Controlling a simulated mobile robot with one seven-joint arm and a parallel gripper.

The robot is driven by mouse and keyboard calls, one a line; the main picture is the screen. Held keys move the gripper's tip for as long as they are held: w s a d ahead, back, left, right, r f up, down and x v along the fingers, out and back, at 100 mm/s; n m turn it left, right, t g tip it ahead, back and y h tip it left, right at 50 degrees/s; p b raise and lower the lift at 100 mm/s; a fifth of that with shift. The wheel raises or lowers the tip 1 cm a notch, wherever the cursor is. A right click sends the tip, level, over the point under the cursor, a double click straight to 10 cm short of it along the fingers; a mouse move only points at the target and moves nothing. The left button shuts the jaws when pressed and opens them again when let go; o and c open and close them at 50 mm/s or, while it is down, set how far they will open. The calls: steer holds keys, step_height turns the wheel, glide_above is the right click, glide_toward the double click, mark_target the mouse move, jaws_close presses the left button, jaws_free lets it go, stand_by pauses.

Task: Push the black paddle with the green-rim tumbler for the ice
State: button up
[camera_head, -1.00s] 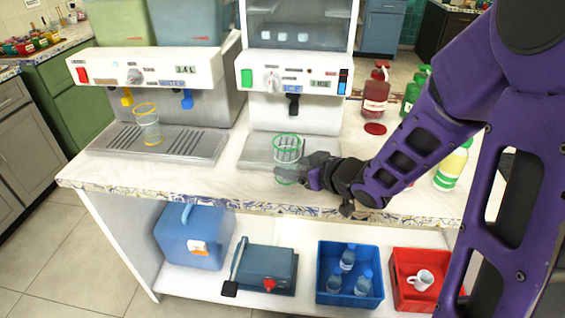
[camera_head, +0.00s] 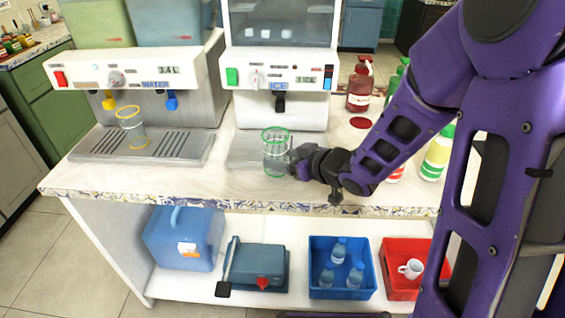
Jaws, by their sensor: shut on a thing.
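The green-rim tumbler (camera_head: 277,153) is clear and stands upright at the front right of the ice machine's tray (camera_head: 247,152). My gripper (camera_head: 292,163) is shut on it from the right side. The black paddle (camera_head: 280,102) hangs under the front panel of the ice machine (camera_head: 277,78), above and behind the tumbler, with a gap between them. The fingertips are partly hidden against the tumbler.
A yellow-rim tumbler (camera_head: 131,127) stands on the drip tray (camera_head: 180,148) of the water machine at left. Red (camera_head: 360,88) and green-striped (camera_head: 437,155) bottles stand at right, near my arm. Bins and a blue jug (camera_head: 184,237) sit on the lower shelf.

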steer(key=w+p, duration=0.1)
steer(key=w, duration=0.8)
steer(key=shift+w+d+r+p, duration=0.1)
steer(key=shift+d+r+p, duration=0.05)
steer(key=shift+p, duration=0.25)
steer(key=shift+w+p, duration=0.45)
steer(key=shift+w, duration=0.55)
steer(key=shift+w, duration=0.1)
steer(key=shift+w+p, duration=0.55)
steer(key=shift+w, duration=0.3)
steer(key=shift+d, duration=0.1)
steer(key=shift+s+b, duration=0.55)
steer(key=shift+s, duration=1.95)
steer(key=shift+s, duration=0.1)
steer(key=shift+s+a+b, duration=0.15)
steer(key=shift+s+b, duration=0.2)
steer(key=shift+s, duration=2.1)
steer(key=shift+s+a+b, duration=0.15)
steer(key=shift+s+b, duration=0.2)
steer(key=shift+s, duration=2.1)
